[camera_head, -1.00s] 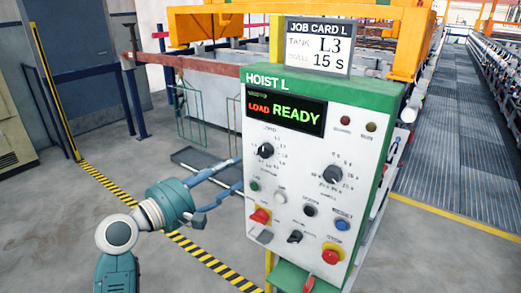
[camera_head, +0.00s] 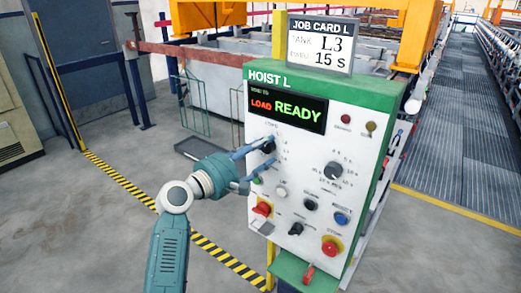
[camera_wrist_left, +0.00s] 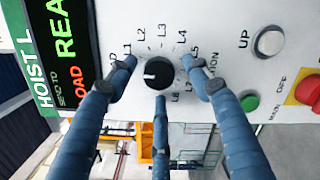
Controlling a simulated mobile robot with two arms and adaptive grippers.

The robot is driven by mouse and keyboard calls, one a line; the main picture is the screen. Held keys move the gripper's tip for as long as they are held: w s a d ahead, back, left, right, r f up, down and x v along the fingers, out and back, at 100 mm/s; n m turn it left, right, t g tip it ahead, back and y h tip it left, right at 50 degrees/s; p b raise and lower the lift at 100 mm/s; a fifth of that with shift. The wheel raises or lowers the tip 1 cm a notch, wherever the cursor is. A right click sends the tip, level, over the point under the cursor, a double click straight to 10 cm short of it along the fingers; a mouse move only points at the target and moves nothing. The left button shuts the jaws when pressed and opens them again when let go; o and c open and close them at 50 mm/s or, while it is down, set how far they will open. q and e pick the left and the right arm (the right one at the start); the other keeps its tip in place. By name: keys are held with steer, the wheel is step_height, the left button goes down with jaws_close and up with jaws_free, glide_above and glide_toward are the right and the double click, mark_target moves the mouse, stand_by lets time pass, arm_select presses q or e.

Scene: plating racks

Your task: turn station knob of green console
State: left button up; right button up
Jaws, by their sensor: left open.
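The green and white console (camera_head: 310,210), labelled HOIST L, stands in the middle of the head view. Its display (camera_head: 288,108) reads LOAD READY. The black station knob (camera_wrist_left: 159,73) shows in the wrist view, ringed by L1, L2, L3 and further marks. Its white pointer line points left in that view, towards the display side. In the head view the knob (camera_head: 268,147) is partly covered by my fingers. My left gripper (camera_wrist_left: 160,80) is open, its three blue fingers spread around the knob, close to the panel; I cannot tell whether they touch it.
A second black knob (camera_head: 333,170) sits to the right on the panel. A red button (camera_head: 330,248), a blue button (camera_head: 341,218) and a red switch (camera_head: 262,208) are lower down. The job card sign (camera_head: 319,45) above reads L3, 15 S. Open floor lies at left.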

steer(key=shift+a, duration=0.1)
arm_select(q)
steer(key=c, duration=1.2)
steer(key=shift+o, duration=0.2)
arm_select(e)
steer(key=shift+a, duration=0.25)
arm_select(q)
steer(key=m, duration=0.3)
steer(key=shift+m+y, duration=0.3)
steer(key=shift+m, duration=0.1)
steer(key=m, duration=0.4)
steer(key=shift+r, duration=0.1)
steer(key=m+y, duration=0.1)
steer(key=m, duration=0.4)
steer(key=shift+r, duration=0.15)
steer(key=shift+s+d+r+m+y+p, duration=0.1)
steer(key=shift+m+y+p, duration=0.25)
steer(key=shift+m, duration=1.45)
arm_select(e)
steer(key=shift+d+r, duration=0.1)
steer(key=shift+r, duration=0.2)
